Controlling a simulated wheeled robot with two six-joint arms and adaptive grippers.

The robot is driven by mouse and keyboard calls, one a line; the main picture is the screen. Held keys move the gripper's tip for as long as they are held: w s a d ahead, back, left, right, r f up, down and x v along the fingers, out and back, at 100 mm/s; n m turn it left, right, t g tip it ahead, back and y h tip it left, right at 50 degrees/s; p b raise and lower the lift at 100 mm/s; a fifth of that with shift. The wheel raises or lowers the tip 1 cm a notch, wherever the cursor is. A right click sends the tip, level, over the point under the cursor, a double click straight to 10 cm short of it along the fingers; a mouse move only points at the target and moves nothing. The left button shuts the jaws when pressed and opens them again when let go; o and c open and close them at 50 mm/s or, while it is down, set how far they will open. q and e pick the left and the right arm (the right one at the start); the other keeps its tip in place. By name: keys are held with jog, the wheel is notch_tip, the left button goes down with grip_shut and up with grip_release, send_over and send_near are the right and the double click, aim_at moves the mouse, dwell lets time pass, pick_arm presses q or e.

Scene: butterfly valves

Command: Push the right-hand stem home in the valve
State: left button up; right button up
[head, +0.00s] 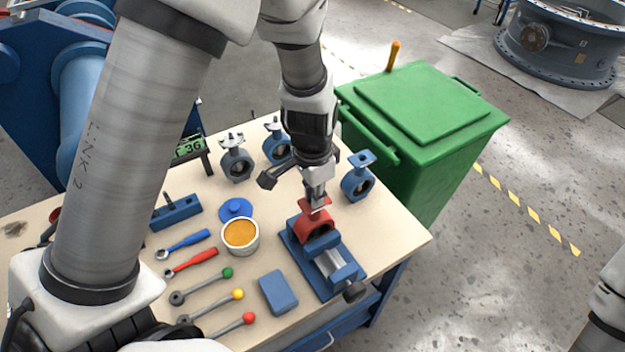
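A red butterfly valve (314,228) stands upright in a blue vise (325,262) near the right end of the workbench. Its red top flange (313,203) shows below my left gripper (316,194). My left gripper points down from above, with its fingertips close together at the top of that flange. I cannot tell whether they touch it or whether a stem is between them, and no stem shows clearly there. A blue valve (357,184) stands just right of the gripper, with a flat flange on top. My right gripper is not in view.
A yellow-filled tin (240,236), blue block (278,292) and several ball-ended levers lie left of the vise. A green bin (430,115) stands close behind the bench.

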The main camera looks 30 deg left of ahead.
pick_arm(q)
jog(key=o, duration=0.4)
jog(key=shift+s+f+g, duration=0.3)
jog(key=shift+s+f, duration=0.4)
jog(key=shift+f, duration=0.3)
jog(key=shift+o, duration=0.2)
jog(key=shift+w+f, duration=0.4)
jog(key=shift+w, duration=0.45)
jog(key=shift+w+a, duration=0.1)
jog(key=shift+w, duration=0.1)
jog(key=shift+s+r, duration=0.4)
jog(key=shift+r, duration=0.05)
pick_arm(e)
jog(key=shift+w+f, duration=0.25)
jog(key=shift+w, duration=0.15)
pick_arm(q)
jog(key=shift+w, duration=0.2)
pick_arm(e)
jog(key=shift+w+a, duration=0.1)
pick_arm(q)
jog(key=shift+r+p, duration=0.1)
jog(key=shift+p, duration=0.3)
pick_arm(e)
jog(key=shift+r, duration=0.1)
pick_arm(q)
notch_tip(320, 180, up, 7)
jog(key=p, duration=0.6)
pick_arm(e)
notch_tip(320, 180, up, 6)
